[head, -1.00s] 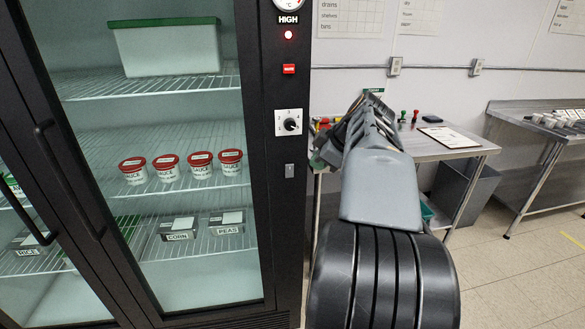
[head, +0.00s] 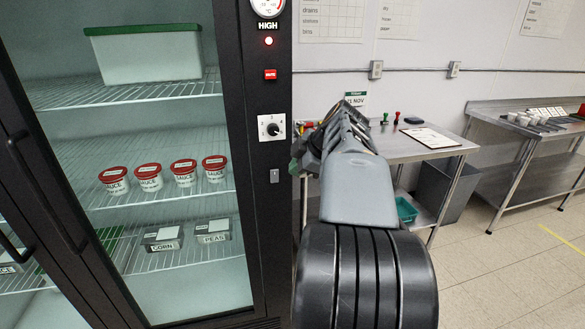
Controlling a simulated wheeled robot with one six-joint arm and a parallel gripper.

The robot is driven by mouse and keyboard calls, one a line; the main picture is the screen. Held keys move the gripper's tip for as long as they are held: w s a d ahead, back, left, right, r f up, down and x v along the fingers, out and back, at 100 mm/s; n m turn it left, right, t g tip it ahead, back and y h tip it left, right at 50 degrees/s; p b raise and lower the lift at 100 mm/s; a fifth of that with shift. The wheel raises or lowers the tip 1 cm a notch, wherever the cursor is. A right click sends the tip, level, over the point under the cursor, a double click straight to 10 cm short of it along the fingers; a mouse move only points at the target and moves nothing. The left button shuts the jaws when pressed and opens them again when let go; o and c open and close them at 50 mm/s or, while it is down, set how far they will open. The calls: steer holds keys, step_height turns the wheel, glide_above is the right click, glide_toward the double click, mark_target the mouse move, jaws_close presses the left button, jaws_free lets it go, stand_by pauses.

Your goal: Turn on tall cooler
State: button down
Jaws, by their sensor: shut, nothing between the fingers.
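The tall cooler (head: 240,70) fills the left of the head view, with a black frame and glass doors. The knob's pointer faces roughly right. My gripper (head: 311,142) is at the far end of my arm, just right of the cooler post and apart from the knob in the picture. It is shut and empty; my arm hides much of it.
Behind my arm stands a steel table (head: 400,150) with stamps (head: 396,118), a clipboard (head: 431,137) and a dated card (head: 355,99). A grey bin (head: 440,190) and second steel table (head: 520,125) are further right. Floor (head: 490,265) at lower right is clear.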

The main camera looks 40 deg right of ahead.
mark_target(279, 173)
steer(key=w+f, duration=0.2)
steer(key=w+f+p, duration=0.1)
steer(key=w+f, duration=0.1)
steer(key=w, duration=0.1)
steer(key=w+f, duration=0.2)
steer(key=shift+w+p, duration=0.3)
steer(key=shift+p, duration=0.05)
steer(key=shift+w+d, duration=0.3)
steer(key=shift+w, duration=0.25)
steer(key=shift+w+d+r+g+p, duration=0.1)
steer(key=shift+w+r+g+p, duration=0.3)
steer(key=shift+p, duration=0.75)
steer(key=shift+f, duration=0.2)
steer(key=shift+b, duration=0.3)
steer(key=shift+r, duration=0.15)
steer(key=shift+r+p, duration=0.3)
steer(key=shift+r, duration=0.4)
